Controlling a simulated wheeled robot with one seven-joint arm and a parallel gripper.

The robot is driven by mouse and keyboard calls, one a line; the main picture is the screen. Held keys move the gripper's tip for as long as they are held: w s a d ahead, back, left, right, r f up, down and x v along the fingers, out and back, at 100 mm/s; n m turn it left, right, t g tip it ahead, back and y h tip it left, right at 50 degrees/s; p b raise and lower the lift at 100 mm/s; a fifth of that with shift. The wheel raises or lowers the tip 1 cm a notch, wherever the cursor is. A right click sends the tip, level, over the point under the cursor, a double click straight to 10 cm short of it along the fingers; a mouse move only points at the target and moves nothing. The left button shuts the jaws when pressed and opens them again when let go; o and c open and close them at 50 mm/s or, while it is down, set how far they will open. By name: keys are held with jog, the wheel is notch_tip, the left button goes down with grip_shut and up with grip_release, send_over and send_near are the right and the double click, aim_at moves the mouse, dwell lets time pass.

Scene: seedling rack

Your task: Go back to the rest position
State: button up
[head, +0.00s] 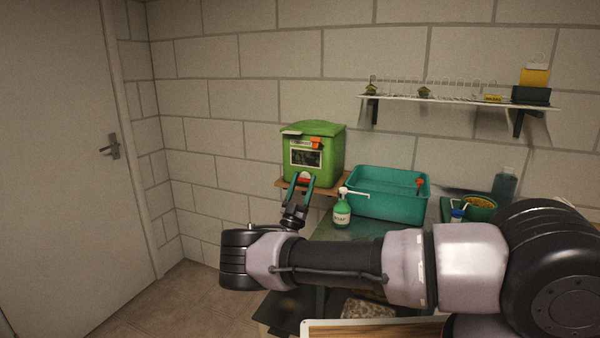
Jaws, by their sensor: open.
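My gripper (302,184) is open, its two fingers pointing up and away in front of the green box. My arm stretches across the lower part of the head view from the right edge to the wrist at left. The green lidded box (319,141) stands on a small wooden shelf (281,184) against the wall. A red patch shows between the fingertips, low on the box front; I cannot tell whether the fingers touch it. Nothing is clearly held in the gripper.
A green pump bottle (342,212) and a teal tub (388,205) stand on the dark bench right of my gripper. A white wall shelf (455,100) holds small items. A door (60,150) and bare floor (170,300) are at left.

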jog(key=w+d+r+m+g, duration=0.3)
jog(key=w+d+r+g, duration=0.2)
jog(key=d, duration=0.4)
jog(key=w+d+r+m+g, duration=0.35)
jog(key=w+d+g, duration=0.2)
jog(key=d, duration=0.35)
jog(key=d+r+g+y, duration=0.3)
jog(key=d+r+y, duration=0.3)
jog(key=d+y, duration=0.1)
jog(key=s+a+r+n+g+y, duration=0.1)
jog(key=s+r+n+y, duration=0.3)
jog(key=s+r, duration=0.6)
jog(key=s+a+r+n+g+y, duration=0.15)
jog(key=s+r+y, duration=0.45)
jog(key=s, duration=0.8)
jog(key=s+d+f+n+g, duration=0.1)
jog(key=s+n, duration=0.3)
jog(key=s, duration=1.9)
jog(key=shift+s+f+g+h, duration=0.3)
jog(key=shift+s+g, duration=0.1)
jog(key=shift+g, duration=0.1)
